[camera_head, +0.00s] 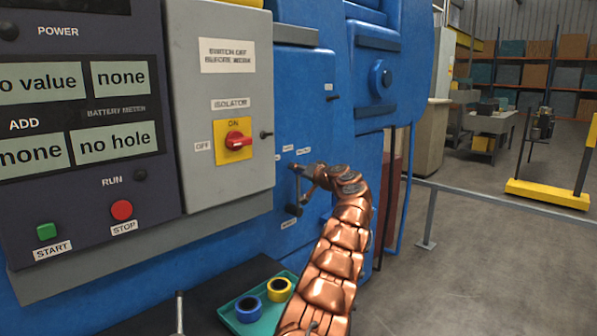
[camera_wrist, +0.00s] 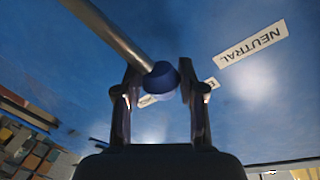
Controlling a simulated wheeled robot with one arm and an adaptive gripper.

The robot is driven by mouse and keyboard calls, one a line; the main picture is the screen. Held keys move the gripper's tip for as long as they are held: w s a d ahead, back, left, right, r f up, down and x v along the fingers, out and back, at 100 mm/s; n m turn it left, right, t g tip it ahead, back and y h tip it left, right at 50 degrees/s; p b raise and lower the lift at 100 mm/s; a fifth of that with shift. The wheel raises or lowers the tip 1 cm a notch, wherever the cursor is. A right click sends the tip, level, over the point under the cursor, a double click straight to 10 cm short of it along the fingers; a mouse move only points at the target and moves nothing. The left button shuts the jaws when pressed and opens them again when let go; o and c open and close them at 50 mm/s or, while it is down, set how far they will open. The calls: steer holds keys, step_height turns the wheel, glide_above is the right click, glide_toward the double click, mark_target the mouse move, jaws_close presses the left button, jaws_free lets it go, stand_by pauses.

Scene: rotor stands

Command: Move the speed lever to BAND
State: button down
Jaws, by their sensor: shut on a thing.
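The speed lever is a bare metal rod (camera_wrist: 112,36) with a dark blue knob (camera_wrist: 160,75) at its end. My gripper (camera_wrist: 158,82) is shut on the knob, with one finger on either side of it. In the head view my gripper (camera_head: 303,172) is at the lever's upper end on the blue machine face, and the lever runs down from it to a dark hub (camera_head: 293,210). A NEUTRAL label (camera_wrist: 250,44) lies right of the knob in the wrist view. The small labels near the lever are unreadable in the head view.
A grey isolator box (camera_head: 222,110) with a red switch (camera_head: 238,141) stands out left of the lever. A teal tray (camera_head: 236,324) with a blue and a yellow ring lies below. A grey rail (camera_head: 500,203) crosses the floor at right.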

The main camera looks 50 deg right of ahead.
steer(key=c, duration=0.7)
jaws_free()
steer(key=shift+a, duration=0.1)
steer(key=v, duration=1.2)
steer(key=shift+f, duration=0.1)
stand_by(0.7)
